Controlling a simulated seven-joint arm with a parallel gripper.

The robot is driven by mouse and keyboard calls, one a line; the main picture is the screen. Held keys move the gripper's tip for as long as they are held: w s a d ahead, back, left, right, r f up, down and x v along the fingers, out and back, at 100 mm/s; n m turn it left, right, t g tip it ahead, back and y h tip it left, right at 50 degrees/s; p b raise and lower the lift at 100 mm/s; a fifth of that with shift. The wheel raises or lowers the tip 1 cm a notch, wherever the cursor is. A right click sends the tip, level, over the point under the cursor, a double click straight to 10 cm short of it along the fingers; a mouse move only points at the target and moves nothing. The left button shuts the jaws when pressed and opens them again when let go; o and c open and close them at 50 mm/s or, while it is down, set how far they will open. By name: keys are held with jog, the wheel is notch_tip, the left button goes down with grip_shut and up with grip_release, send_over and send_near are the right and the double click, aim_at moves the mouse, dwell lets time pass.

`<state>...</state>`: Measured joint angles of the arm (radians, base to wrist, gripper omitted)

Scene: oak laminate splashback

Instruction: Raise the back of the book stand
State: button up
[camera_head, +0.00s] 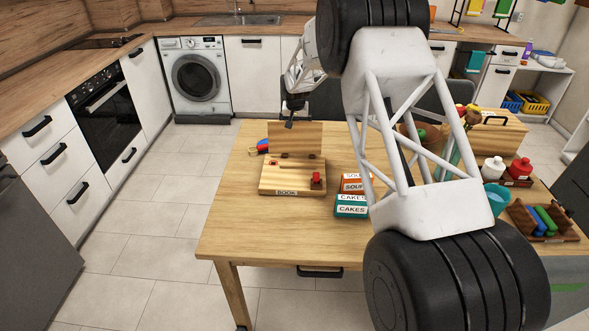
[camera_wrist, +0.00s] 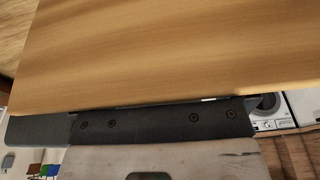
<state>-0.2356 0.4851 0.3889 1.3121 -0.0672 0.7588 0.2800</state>
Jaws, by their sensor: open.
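The book stand is a light wooden base (camera_head: 287,191) labelled "BOOK", near the table's far left part. Its back (camera_head: 297,136) stands up from the base, close to upright; its exact tilt is hard to tell. A red piece (camera_head: 317,178) sits at the base's right, and a small red part shows at its left. My gripper (camera_head: 289,124) is open at the back's upper left edge, pointing down. Whether it touches the back is unclear. In the wrist view a broad wooden panel (camera_wrist: 170,50), seemingly the back, fills the upper part; the fingertips are hidden there.
SOUP and CAKES boxes (camera_head: 352,206) lie right of the stand. Bottles (camera_head: 493,168), a turquoise cup (camera_head: 497,198) and a wooden tray (camera_head: 520,222) stand at the table's right. My arm hides the table's middle. The front left tabletop (camera_head: 250,230) is clear.

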dwell(0.4)
notch_tip(320, 180, up, 9)
jog(key=w, duration=0.1)
dwell(1.4)
dwell(0.5)
jog(key=s+d+r, duration=0.5)
jog(key=s+r, duration=0.1)
jog(key=s, duration=0.4)
jog(key=s+d+r, duration=0.5)
jog(key=s+r, duration=0.2)
jog(key=s, duration=0.4)
jog(key=s+d+r, duration=0.5)
jog(key=s+r, duration=0.1)
jog(key=s, duration=0.4)
jog(key=s+d+f, duration=0.1)
jog(key=s+d, duration=0.1)
jog(key=s, duration=1.1)
jog(key=s+d+f, duration=0.2)
jog(key=s+d, duration=0.1)
jog(key=s, duration=1)
jog(key=s+d+f, duration=0.2)
jog(key=s+d, duration=0.1)
jog(key=s, duration=1.1)
jog(key=shift+d, duration=0.2)
